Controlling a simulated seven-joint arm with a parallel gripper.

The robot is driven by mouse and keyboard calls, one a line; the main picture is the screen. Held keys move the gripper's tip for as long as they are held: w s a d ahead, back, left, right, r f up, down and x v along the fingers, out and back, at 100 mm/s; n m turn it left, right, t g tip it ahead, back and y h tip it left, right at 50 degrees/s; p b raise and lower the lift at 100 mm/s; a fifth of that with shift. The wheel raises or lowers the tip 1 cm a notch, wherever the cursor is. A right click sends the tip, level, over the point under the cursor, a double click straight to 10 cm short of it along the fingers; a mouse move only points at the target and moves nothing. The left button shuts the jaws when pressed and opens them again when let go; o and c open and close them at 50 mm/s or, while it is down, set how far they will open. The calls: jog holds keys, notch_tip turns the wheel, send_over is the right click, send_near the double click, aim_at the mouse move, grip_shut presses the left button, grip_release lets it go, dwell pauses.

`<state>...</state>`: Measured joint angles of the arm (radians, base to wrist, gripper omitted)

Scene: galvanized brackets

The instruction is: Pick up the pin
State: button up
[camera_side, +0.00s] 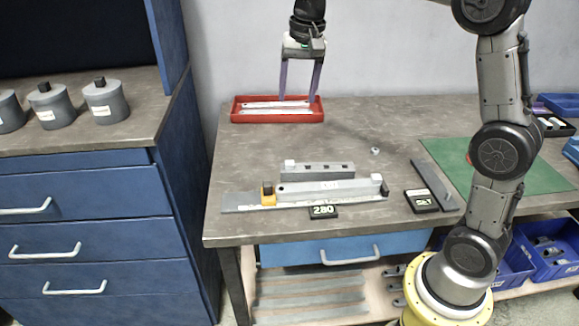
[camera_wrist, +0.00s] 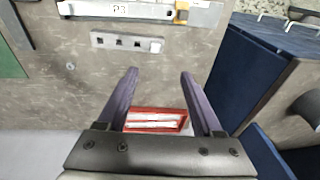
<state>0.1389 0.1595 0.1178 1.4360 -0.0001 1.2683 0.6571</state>
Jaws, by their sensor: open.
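A small grey round piece (camera_side: 375,151), which looks like the pin, stands alone on the bench right of the middle. It also shows in the wrist view (camera_wrist: 70,66), at the left; it is too small to make out its shape. My gripper (camera_side: 298,98) is open and empty, pointing down by the red tray at the back of the bench. In the wrist view my gripper (camera_wrist: 159,73) shows both fingers wide apart with nothing between them. The small piece is well away from the fingers, nearer the bench's middle.
The red tray (camera_side: 276,119) holds pale strips. A bar with holes (camera_side: 317,171) and a longer grey fixture (camera_side: 330,190) with a yellow clamp (camera_side: 268,195) lie at the front. A flat grey bar (camera_side: 432,183) and green mat (camera_side: 440,151) are to the right. Bench around the small piece is clear.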

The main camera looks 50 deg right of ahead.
jog(key=g, duration=0.1)
send_near(289, 162)
notch_tip(289, 162, down, 2)
jog(key=shift+d+f+m+g, duration=0.15)
jog(key=shift+f+m+g, duration=0.15)
jog(key=shift+g, duration=0.1)
jog(key=shift+w+f, duration=0.1)
jog(key=shift+f, duration=1.4)
jog(key=shift+w+f, duration=0.15)
jog(key=shift+f, duration=1.4)
grip_shut()
